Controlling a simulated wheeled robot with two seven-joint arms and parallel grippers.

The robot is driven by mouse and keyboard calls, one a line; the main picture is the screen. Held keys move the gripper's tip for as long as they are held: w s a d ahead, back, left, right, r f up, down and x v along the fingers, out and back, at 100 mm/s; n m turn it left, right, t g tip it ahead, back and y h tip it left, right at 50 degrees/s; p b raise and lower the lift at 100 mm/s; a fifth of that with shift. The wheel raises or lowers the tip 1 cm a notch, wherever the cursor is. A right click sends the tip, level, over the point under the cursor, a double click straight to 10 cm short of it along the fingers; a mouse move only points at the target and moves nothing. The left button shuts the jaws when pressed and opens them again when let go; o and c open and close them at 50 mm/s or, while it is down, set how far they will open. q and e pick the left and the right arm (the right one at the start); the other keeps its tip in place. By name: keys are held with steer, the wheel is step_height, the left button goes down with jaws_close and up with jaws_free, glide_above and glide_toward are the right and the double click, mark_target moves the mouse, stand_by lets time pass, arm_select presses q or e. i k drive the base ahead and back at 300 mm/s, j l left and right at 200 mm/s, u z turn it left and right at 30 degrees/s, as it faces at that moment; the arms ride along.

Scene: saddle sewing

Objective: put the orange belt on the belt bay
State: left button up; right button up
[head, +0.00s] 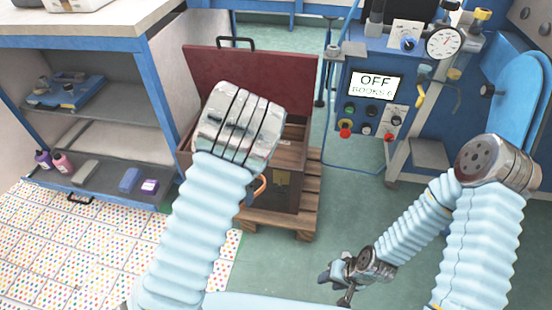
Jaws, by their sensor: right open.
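My right gripper (339,281) is open and empty, low over the green floor at the bottom centre-right. I cannot make out which place is the belt bay.
The open wooden crate (290,175) with a red lid (285,80) stands on a pallet (308,200). A blue-framed shelf (130,135) with bottles and small boxes is at left. A blue machine with an OFF screen (374,85) stands behind. Green floor (345,215) is clear between crate and right arm.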

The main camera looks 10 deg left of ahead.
mark_target(282, 162)
steer(key=i, duration=0.95)
